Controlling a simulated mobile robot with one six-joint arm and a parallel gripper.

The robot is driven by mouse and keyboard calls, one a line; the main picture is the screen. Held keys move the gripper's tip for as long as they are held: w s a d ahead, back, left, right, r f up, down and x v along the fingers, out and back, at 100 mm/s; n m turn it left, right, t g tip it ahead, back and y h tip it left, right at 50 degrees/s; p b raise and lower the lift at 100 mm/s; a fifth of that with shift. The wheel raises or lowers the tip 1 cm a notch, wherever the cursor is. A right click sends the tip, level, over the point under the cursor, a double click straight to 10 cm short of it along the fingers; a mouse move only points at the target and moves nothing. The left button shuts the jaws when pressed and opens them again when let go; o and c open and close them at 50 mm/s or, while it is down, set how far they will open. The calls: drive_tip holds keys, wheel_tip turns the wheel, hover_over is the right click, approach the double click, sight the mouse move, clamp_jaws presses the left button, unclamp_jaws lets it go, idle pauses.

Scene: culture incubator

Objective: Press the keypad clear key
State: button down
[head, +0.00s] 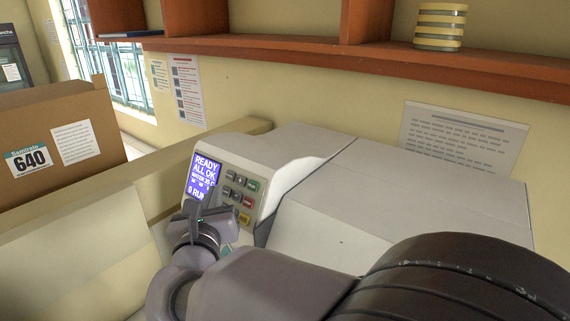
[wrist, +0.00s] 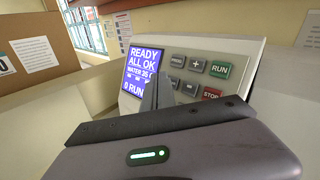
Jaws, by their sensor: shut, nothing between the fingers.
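The keypad (head: 238,180) is on the sloped front panel of a pale grey machine, right of its lit blue screen (head: 200,177). In the wrist view the screen (wrist: 142,72) reads READY, ALL OK, and the green RUN key (wrist: 219,70) and red STOP key (wrist: 211,94) are legible. A yellow key (head: 244,217) sits low on the keypad in the head view. No key reading clear is legible; the lower keys are hidden behind my gripper in the wrist view. My gripper (wrist: 158,88) is shut and empty, its fingertips in front of the screen's lower right and the keypad's left edge.
The machine's broad pale housing (head: 400,195) extends right of the panel. A cardboard box (head: 95,120) marked 640 stands at left. Space above the panel is clear.

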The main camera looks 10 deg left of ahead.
drive_tip(key=shift+s+r, duration=0.1)
drive_tip(key=shift+s, duration=0.1)
drive_tip(key=shift+a, duration=0.1)
drive_tip(key=s, duration=0.1)
drive_tip(key=s+a+r+p, duration=0.1)
drive_tip(key=s+a+r, duration=0.1)
drive_tip(key=s, duration=0.1)
drive_tip(key=shift+r, duration=0.1)
idle(0.8)
